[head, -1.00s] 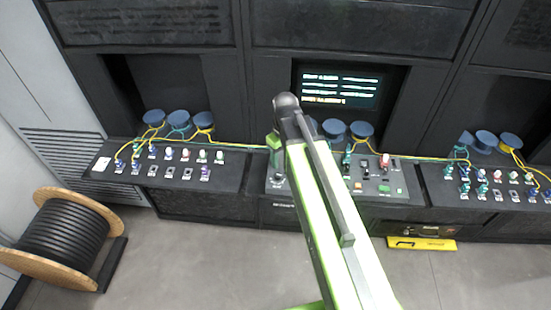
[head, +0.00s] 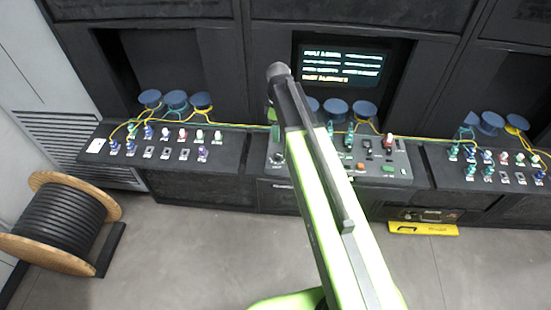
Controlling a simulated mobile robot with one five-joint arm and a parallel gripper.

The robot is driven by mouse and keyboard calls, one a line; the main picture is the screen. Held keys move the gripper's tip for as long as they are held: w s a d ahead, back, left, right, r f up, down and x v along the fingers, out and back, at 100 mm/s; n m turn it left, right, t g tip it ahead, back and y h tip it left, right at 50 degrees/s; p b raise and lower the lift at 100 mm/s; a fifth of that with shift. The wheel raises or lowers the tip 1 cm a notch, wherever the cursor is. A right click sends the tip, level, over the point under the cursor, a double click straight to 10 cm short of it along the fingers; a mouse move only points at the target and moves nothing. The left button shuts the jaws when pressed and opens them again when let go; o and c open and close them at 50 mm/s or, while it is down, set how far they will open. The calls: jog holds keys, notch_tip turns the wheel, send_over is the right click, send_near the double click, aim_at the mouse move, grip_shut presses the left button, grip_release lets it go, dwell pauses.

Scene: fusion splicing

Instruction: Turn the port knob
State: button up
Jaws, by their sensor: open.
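The central console (head: 305,172) is a dark sloped panel below a lit screen (head: 343,64). A dark round knob (head: 277,158) sits at its left end; I cannot tell for sure that this is the port knob. A red-topped lever or knob (head: 388,141) and coloured buttons are on its right part. My green and white arm reaches up across the console and hides its middle. My gripper (head: 274,132) is at the arm's far end, above the knob and apparently apart from it. It is small and partly hidden behind the arm, and nothing shows in it.
Side panels carry several coloured connectors, on the left (head: 160,150) and right (head: 490,170). Blue spools (head: 175,99) and yellow and green fibres lie along the back. A black cable reel (head: 60,222) stands at left, a yellow object (head: 424,229) on the floor. Open floor is in front.

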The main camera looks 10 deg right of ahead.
aim_at(278, 154)
notch_tip(278, 154, down, 12)
jog(key=b, duration=1.1)
jog(key=shift+f, duration=0.25)
jog(key=shift+r, duration=0.15)
